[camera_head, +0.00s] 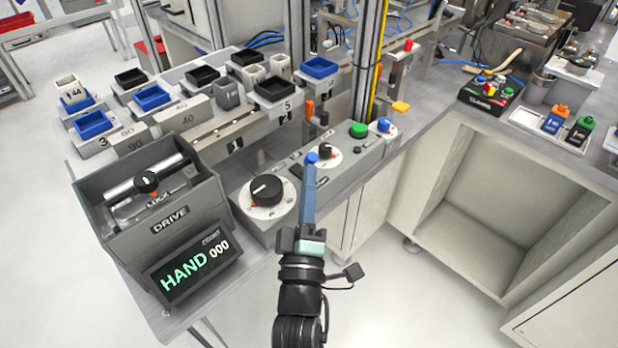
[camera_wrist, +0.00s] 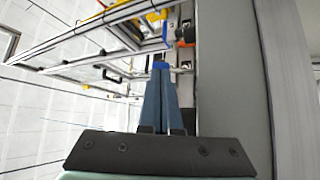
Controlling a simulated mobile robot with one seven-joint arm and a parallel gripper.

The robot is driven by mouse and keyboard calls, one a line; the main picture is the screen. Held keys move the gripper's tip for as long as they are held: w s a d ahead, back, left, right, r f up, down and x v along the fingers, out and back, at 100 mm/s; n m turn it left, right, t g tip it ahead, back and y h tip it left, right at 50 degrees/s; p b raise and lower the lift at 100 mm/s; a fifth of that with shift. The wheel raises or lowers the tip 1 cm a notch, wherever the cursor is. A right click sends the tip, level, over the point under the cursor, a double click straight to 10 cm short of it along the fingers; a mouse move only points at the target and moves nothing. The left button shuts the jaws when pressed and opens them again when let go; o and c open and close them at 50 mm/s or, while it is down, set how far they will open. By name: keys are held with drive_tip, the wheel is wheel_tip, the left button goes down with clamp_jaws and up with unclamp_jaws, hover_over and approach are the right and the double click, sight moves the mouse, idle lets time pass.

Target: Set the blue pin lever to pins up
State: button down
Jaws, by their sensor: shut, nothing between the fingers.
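A small blue knob (camera_head: 312,157), which looks like the end of the blue pin lever, shows on the grey control panel just beyond my fingertips. My gripper (camera_head: 309,170) has long blue fingers, shut and empty, reaching over the panel from the front. The fingers hide the lever's lower part and its base. In the wrist view, my shut fingers (camera_wrist: 160,68) end at a bright blue piece (camera_wrist: 161,65), likely the same knob. I cannot tell whether they touch it or which setting the lever is in.
A large black dial (camera_head: 266,190) is left of my fingers, and a smaller black knob (camera_head: 326,150) is close on the right. A green button (camera_head: 358,130) and a blue button (camera_head: 384,124) lie farther along. The DRIVE box (camera_head: 170,218) stands left. Open floor lies in front.

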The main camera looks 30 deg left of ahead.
drive_tip(key=shift+w+a+r+p, duration=0.15)
drive_tip(key=shift+r+p, duration=0.1)
drive_tip(key=shift+p, duration=0.15)
